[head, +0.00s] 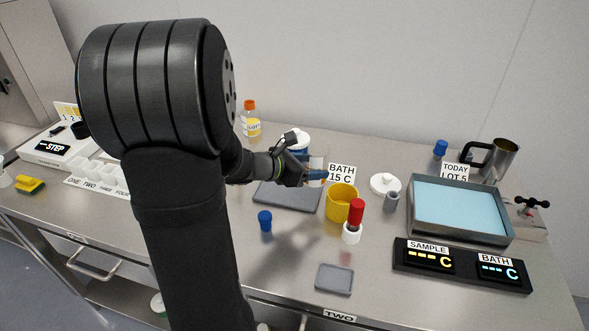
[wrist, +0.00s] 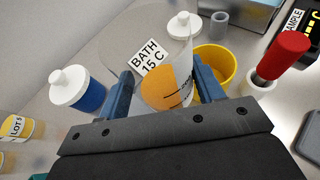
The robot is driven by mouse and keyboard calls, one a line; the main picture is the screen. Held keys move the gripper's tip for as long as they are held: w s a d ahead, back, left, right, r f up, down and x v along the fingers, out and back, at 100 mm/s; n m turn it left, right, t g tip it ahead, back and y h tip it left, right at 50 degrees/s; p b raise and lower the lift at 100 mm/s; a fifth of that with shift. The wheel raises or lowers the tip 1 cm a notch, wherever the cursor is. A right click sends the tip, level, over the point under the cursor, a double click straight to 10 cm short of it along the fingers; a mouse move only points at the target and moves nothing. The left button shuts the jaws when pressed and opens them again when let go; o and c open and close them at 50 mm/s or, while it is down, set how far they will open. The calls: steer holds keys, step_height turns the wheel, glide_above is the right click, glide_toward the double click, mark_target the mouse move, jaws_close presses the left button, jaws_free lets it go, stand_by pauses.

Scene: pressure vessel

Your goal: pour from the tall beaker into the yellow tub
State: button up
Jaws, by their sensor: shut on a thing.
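My gripper (head: 318,175) is shut on a clear beaker (head: 316,164), held above the bench just behind and left of the yellow tub. In the wrist view the beaker (wrist: 171,88) stands between my blue fingers (wrist: 165,88), with orange liquid inside and dark marks on its wall. I cannot tell for sure how far it is tilted. The yellow tub (head: 340,205) sits on the bench; it also shows in the wrist view (wrist: 230,65), just beyond the right finger and partly hidden by it. No stream of liquid shows.
A red-capped white holder (head: 352,230) stands close in front of the tub. A blue jar with a white lid (wrist: 85,92) is left of the beaker. A grey cup (head: 391,202), a white lid (head: 384,184) and a blue-filled tray (head: 460,207) lie to the right.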

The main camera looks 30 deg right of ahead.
mark_target(319, 164)
steer(key=s+r, duration=0.1)
steer(key=s+d+r, duration=0.1)
steer(key=s, duration=0.1)
steer(key=shift+s+d, duration=0.1)
steer(key=shift+d, duration=0.1)
steer(key=shift+s+d+r, duration=0.1)
steer(key=shift+d+r, duration=0.1)
steer(key=shift+d, duration=0.05)
steer(key=w+m+g, duration=0.1)
steer(key=w+f+m+g, duration=0.1)
steer(key=g, duration=0.1)
steer(key=w+f+m+g, duration=0.1)
steer(key=shift+w+d+m+y, duration=0.25)
steer(key=shift+m+y, duration=0.05)
steer(key=shift+m, duration=0.1)
steer(key=w+a+f+m+g, duration=0.1)
steer(key=w+a+f+m+g+y, duration=0.1)
steer(key=g, duration=0.1)
steer(key=shift+w+f, duration=0.1)
steer(key=shift+f, duration=0.3)
steer(key=f+m, duration=0.1)
steer(key=f+g+y, duration=0.1)
steer(key=m+g, duration=0.1)
steer(key=shift+w+a+f+m, duration=0.1)
steer(key=shift+a+f+m, duration=0.2)
steer(key=shift+f, duration=0.1)
steer(key=shift+f+m+g+y, duration=0.3)
steer(key=shift+f+y, duration=0.1)
